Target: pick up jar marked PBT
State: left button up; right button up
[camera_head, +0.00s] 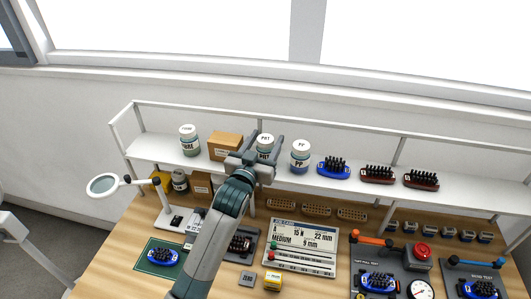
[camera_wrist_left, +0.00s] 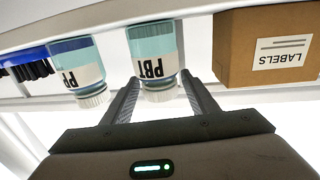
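The jar marked PBT (camera_wrist_left: 152,52) has a teal body, a white label and a white lid, and stands on the white shelf (camera_head: 160,147). It also shows in the head view (camera_head: 265,140), partly hidden by my gripper. My left gripper (camera_head: 265,148) reaches up to it from the front. In the left wrist view, which is upside down, the gripper's fingers (camera_wrist_left: 160,84) are open, one on each side of the jar's lid end. Gaps show between fingers and lid, and I see no firm contact. My right gripper is in no view.
A PP jar (camera_head: 300,157) stands just right of the PBT jar, and a labels box (camera_head: 225,146) stands to its left. Another jar (camera_head: 189,141) is farther left. Blue and dark red brushes (camera_head: 334,168) sit on the right of the shelf. A job card board (camera_head: 300,249) stands below.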

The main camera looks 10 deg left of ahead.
pick_arm(q)
jog(key=c, duration=0.9)
jog(key=shift+r, duration=0.15)
jog(key=shift+c, duration=0.2)
jog(key=shift+r, duration=0.6)
notch_tip(320, 180, up, 9)
jog(key=shift+f+b, duration=0.2)
jog(key=shift+b, duration=0.85)
